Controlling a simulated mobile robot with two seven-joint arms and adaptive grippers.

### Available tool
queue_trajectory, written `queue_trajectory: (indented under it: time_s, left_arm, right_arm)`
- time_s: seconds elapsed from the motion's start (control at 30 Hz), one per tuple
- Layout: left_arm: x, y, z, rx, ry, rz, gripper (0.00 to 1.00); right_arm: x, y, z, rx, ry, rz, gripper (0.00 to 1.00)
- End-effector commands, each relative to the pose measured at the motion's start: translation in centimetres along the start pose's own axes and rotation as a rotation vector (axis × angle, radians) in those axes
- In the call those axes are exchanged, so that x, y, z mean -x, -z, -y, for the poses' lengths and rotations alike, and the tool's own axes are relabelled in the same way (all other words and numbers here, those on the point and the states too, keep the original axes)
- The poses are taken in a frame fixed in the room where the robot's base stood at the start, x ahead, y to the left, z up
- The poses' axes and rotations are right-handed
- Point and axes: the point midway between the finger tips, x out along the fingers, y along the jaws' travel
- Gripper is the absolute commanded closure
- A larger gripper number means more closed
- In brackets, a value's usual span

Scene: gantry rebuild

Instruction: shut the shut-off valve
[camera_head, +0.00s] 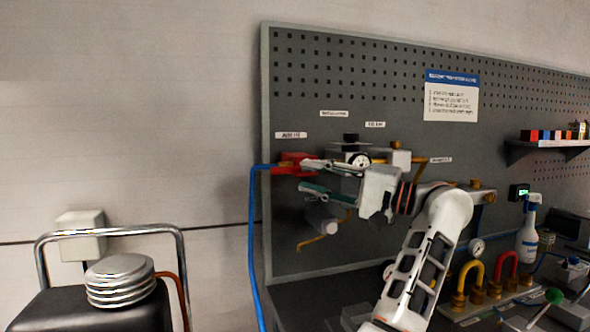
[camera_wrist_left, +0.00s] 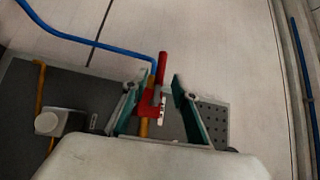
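The shut-off valve appears to be the red part (camera_head: 292,163) at the left edge of the grey pegboard, where a blue hose meets it. In the left wrist view its red lever (camera_wrist_left: 161,68) and red body (camera_wrist_left: 149,104) show on a brass-coloured pipe. My left gripper (camera_head: 302,175) is open at the valve, fingers pointing left. In the left wrist view the fingers of my left gripper (camera_wrist_left: 154,84) stand apart on either side of the red lever, with a visible gap on each side. The valve is partly hidden behind the fingers in the head view. My right gripper is not in view.
The blue hose (camera_head: 255,240) hangs down the board's left edge. A spray bottle (camera_head: 527,240) stands right.

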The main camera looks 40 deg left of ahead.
Motion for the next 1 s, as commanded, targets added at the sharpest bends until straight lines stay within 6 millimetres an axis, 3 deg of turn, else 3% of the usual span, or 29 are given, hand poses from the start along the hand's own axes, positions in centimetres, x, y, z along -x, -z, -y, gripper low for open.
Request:
queue_trajectory:
  time_s: [0.4, 0.8, 0.93, 1.0]
  left_arm:
    - [-6.0, -0.1, 0.1, 0.001, 0.001, 0.002, 0.72]
    - [-6.8, 0.0, 0.0, -0.001, 0.002, 0.0, 0.72]
    - [-6.8, 0.0, 0.0, -0.001, 0.001, 0.0, 1.0]
    - [-6.8, 0.0, 0.0, -0.001, 0.001, 0.0, 1.0]
  right_arm:
    - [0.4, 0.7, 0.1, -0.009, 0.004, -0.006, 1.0]
    - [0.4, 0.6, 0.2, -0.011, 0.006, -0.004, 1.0]
    - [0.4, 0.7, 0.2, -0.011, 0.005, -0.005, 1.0]
    - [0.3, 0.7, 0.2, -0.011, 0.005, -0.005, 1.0]
